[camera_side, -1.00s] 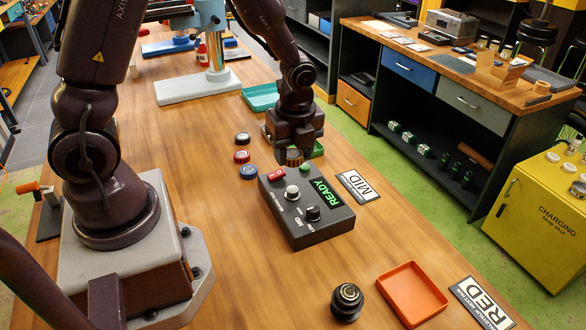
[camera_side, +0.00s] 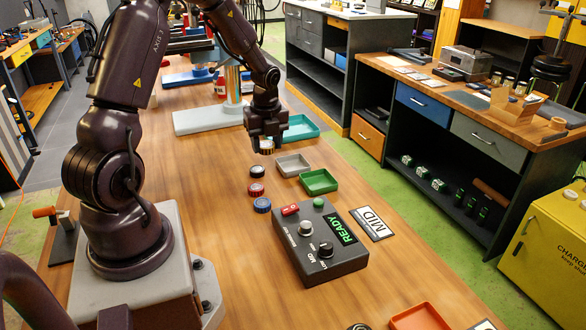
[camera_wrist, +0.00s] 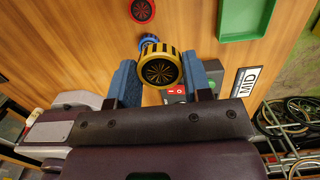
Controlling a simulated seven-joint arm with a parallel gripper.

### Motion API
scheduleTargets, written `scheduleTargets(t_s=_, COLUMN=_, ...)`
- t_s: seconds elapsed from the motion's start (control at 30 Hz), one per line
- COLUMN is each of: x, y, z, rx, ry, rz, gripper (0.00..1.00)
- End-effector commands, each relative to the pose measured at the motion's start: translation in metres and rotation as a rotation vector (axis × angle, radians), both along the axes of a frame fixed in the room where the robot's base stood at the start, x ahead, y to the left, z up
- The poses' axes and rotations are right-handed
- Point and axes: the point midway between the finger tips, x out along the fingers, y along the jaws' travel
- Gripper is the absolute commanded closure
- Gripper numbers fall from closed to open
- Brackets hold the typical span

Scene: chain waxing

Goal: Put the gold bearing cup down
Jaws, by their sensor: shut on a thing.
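The gold bearing cup (camera_wrist: 160,68) is ribbed, with a dark centre, and sits between the two blue fingers of my gripper (camera_wrist: 161,80) in the wrist view. In the side view my gripper (camera_side: 265,137) points down with the gold cup (camera_side: 266,148) at its tip. It is shut on the cup and holds it above the table, behind the black cup and left of the grey tray. The height of the cup above the table is hard to tell.
Black (camera_side: 257,171), red (camera_side: 256,190) and blue (camera_side: 262,205) cups stand in a row. Grey (camera_side: 293,166), green (camera_side: 319,182), teal (camera_side: 301,128) and orange (camera_side: 420,318) trays lie rightward. A control box (camera_side: 318,247) reads READY. Bare wood lies left of the cups.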

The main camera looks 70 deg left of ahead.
Motion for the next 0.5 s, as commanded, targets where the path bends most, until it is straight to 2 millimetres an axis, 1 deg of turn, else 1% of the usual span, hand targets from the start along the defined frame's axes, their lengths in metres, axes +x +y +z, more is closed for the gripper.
scheduleTargets(t_s=0.07, x=0.003, y=0.003, z=-0.002, rx=0.0, ry=0.003, rz=-0.026, gripper=0.82)
scheduleTargets(t_s=0.17, x=0.015, y=0.012, z=-0.01, rx=0.0, ry=0.005, rz=-0.037, gripper=0.82)
scheduleTargets(t_s=0.3, x=0.04, y=0.034, z=-0.025, rx=0.001, ry=0.005, rz=-0.036, gripper=0.82)
scheduleTargets(t_s=0.5, x=0.072, y=0.061, z=-0.046, rx=-0.001, ry=0.006, rz=-0.035, gripper=0.82)
